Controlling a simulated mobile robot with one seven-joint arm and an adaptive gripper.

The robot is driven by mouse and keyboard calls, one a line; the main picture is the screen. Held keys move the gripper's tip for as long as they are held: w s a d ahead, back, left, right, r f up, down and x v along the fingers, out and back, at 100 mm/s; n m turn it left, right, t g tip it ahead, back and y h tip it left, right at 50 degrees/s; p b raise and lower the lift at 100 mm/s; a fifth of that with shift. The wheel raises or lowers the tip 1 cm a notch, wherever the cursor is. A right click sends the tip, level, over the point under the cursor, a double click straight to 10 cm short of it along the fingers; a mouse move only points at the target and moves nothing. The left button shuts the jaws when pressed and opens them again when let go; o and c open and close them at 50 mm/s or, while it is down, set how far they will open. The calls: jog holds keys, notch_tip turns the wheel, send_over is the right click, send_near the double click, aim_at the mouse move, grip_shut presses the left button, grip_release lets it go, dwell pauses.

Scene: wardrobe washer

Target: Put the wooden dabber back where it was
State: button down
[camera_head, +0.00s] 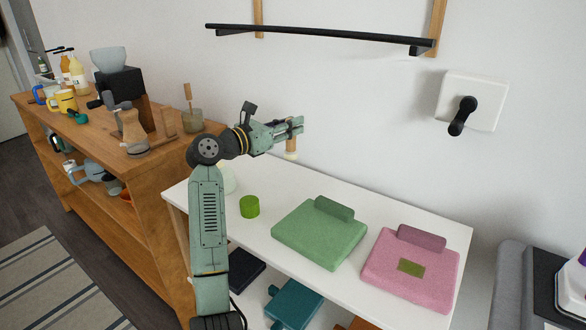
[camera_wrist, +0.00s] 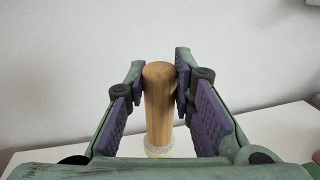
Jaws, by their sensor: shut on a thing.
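The wooden dabber (camera_wrist: 158,105) is upright between the two purple-padded fingers of my gripper (camera_wrist: 160,80) in the wrist view, with a pale round pad at its lower end. In the head view my gripper (camera_head: 294,125) is shut on the dabber (camera_head: 291,147) and holds it above the back left part of the white table (camera_head: 400,192). A green cylinder (camera_head: 249,207) stands on the table below and left of it. A pale, whitish-green round thing (camera_head: 229,180) is partly hidden behind my arm.
A folded green cloth item (camera_head: 318,238) and a pink one (camera_head: 410,275) lie on the table. A wooden shelf unit (camera_head: 95,140) with mugs, bottles and a grinder (camera_head: 120,80) stands at left. A black rail (camera_head: 320,35) and a white wall box with a black handle (camera_head: 472,102) are on the wall.

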aim_at(287, 141)
jog(key=f+p, duration=0.1)
jog(key=f, duration=0.3)
jog(key=shift+s+f, duration=0.2)
jog(key=shift+f+p, duration=0.65)
jog(key=shift+f, duration=1.6)
jog(key=c, duration=1.4)
grip_release()
jog(key=shift+o, duration=0.2)
jog(key=shift+r, duration=0.1)
